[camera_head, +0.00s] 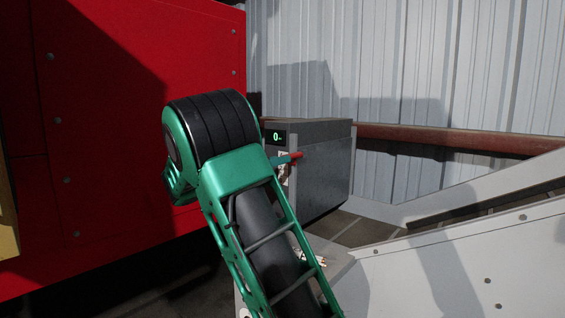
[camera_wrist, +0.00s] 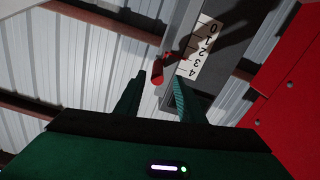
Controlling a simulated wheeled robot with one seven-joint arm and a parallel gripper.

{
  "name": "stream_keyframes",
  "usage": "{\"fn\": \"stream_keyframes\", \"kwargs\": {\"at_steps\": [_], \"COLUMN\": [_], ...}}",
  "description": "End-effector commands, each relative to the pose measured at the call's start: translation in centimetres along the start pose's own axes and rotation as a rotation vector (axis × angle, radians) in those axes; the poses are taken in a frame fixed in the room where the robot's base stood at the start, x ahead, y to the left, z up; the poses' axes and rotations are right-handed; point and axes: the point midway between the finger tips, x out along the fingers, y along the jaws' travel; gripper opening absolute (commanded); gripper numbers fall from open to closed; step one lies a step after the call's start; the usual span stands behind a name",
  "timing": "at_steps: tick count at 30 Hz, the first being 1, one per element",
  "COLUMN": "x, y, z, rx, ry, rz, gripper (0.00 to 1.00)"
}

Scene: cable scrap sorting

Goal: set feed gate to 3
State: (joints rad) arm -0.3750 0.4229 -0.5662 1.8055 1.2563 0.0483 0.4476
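The feed gate is a grey box (camera_head: 325,165) with a small display (camera_head: 276,137) that reads 0. A red lever handle (camera_head: 293,157) sticks out from its front. In the wrist view the red handle (camera_wrist: 157,72) shows beside a white scale (camera_wrist: 202,47) marked 0 to 4, upside down. The handle's root looks near the 2 and 3 marks, but I cannot tell its exact setting. My gripper (camera_wrist: 159,79) is open. The handle's end appears between its fingertips, with gaps on both sides; depth is unclear. In the head view my green arm hides most of the gripper.
A large red machine panel (camera_head: 110,120) stands at the left, close to my arm. A pale sloped chute (camera_head: 470,265) fills the lower right. A corrugated wall (camera_head: 420,60) with a rusty rail (camera_head: 450,140) runs behind the box.

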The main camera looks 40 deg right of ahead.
Motion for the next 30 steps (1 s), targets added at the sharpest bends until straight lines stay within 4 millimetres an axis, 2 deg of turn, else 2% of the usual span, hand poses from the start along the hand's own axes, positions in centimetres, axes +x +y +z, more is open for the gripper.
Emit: {"fn": "stream_keyframes", "kwargs": {"at_steps": [3,7,25,28,30], "x": [-1.3,-1.9,-1.9,-1.3,-0.6], "y": [-0.1,0.0,0.0,0.6,1.6], "z": [0.0,0.0,0.1,1.0,2.5], "rx": [-0.001,-0.001,-0.001,-0.007,-0.02], "ry": [0.001,0.001,-0.003,-0.041,-0.103], "rz": [-0.001,0.0,0.0,-0.003,-0.011], "gripper": [0.36,0.36,0.36,0.36,0.36]}}
